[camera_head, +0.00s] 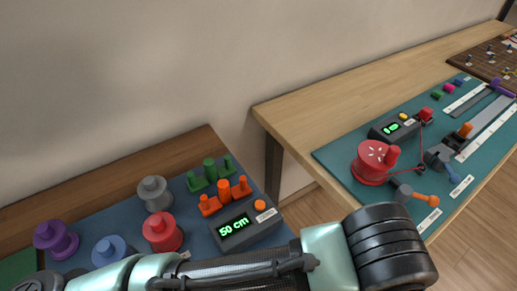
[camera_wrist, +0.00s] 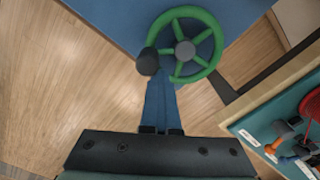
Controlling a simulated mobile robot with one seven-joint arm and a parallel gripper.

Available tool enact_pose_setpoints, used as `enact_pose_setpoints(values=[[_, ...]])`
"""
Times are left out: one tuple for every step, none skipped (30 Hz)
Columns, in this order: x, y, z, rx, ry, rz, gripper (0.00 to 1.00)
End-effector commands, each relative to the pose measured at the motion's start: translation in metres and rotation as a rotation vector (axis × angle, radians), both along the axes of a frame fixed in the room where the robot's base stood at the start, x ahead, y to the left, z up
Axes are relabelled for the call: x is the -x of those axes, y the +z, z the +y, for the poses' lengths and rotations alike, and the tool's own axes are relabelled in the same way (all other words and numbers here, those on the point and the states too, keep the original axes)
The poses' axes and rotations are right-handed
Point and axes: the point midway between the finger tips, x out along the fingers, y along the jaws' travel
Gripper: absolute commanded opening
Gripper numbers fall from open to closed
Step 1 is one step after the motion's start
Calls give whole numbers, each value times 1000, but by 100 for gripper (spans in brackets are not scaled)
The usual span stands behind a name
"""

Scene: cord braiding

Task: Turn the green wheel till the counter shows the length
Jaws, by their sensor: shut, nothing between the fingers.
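The green wheel (camera_wrist: 212,42) shows in the wrist view, with several spokes, a grey hub and a dark knob (camera_wrist: 148,62) at the left of its rim. My gripper (camera_wrist: 160,84) is shut and empty, its blue fingertips close below the knob; I cannot tell whether they touch it. In the head view, a dark box on the left table shows "50 cm" in green digits (camera_head: 236,227). A second dark display (camera_head: 393,128) on the right table reads what looks like "10". The wheel is out of the head view.
The left table's blue mat holds purple (camera_head: 56,240), blue (camera_head: 112,250), red (camera_head: 162,232) and grey (camera_head: 155,193) spools, plus orange and green peg blocks. The right table's teal mat (camera_head: 335,156) holds a red reel (camera_head: 371,163) and a slide. A gap separates the tables.

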Motion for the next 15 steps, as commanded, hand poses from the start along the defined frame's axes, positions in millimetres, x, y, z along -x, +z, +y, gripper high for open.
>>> enact_pose_setpoints(values=[[-1, -2, 7, -5, 6, 1, 0], [-2, -3, 10, -6, 6, 2, 0], [-4, -3, 15, -7, 6, 1, 0], [-5, -3, 19, -7, 7, 1, 0], [-7, -3, 21, -8, 6, 1, 0], [-10, -3, 26, -7, 7, 1, 0], [-12, -3, 29, -7, 7, 2, 0], [-15, -3, 32, -7, 7, 2, 0], [-20, -2, 34, -8, 6, 2, 0], [-23, -2, 37, -8, 6, 1, 0], [-26, -2, 39, -8, 7, 2, 0], [-31, -2, 41, -8, 5, 2, 0], [-34, -2, 42, -8, 5, 3, 0], [-38, -2, 43, -8, 5, 3, 0], [-43, -2, 44, -7, 3, 2, 0]])
